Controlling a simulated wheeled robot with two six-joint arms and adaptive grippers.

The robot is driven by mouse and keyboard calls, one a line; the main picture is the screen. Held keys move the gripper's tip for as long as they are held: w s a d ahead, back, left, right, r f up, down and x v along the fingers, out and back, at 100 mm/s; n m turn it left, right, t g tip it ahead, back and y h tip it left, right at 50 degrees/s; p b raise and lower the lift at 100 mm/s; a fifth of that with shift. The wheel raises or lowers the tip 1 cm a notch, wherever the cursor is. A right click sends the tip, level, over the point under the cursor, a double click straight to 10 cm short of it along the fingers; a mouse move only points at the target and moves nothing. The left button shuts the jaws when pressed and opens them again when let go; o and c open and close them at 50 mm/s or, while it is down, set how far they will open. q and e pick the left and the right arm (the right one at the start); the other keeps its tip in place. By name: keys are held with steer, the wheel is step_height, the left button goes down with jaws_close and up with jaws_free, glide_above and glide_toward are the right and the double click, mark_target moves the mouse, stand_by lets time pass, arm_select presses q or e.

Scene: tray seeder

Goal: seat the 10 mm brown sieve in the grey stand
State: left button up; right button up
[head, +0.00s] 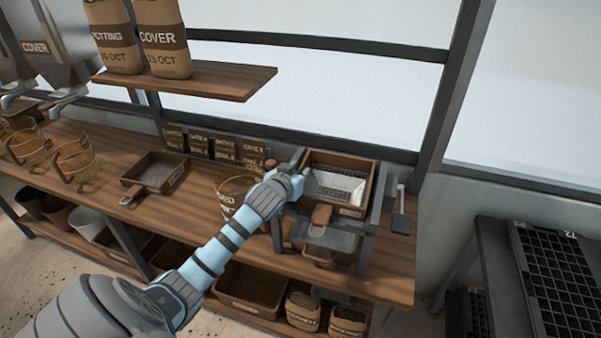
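A brown wooden-framed sieve (374,178) with a pale mesh, a small unreadable label and a rounded handle (321,213) is at the grey stand (364,245) on the right part of the bench. It appears to lie across the stand's top; I cannot tell if it is fully down. My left gripper (299,160) is at the sieve's left side, close to its rim. Its fingers are small and partly hidden, so their opening and any contact cannot be told. A second brown sieve (155,173) with a handle lies flat on the bench to the left. My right gripper is out of view.
The wooden bench (215,185) carries wire baskets (75,160) at left, a labelled basket (228,198) beside my arm, and several small brown boxes (225,148) along the back. A grey scoop-like tool (401,222) is right of the stand. A shelf (200,82) hangs above.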

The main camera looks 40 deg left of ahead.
arm_select(q)
steer(key=shift+a+f, duration=0.1)
steer(key=v, duration=1.2)
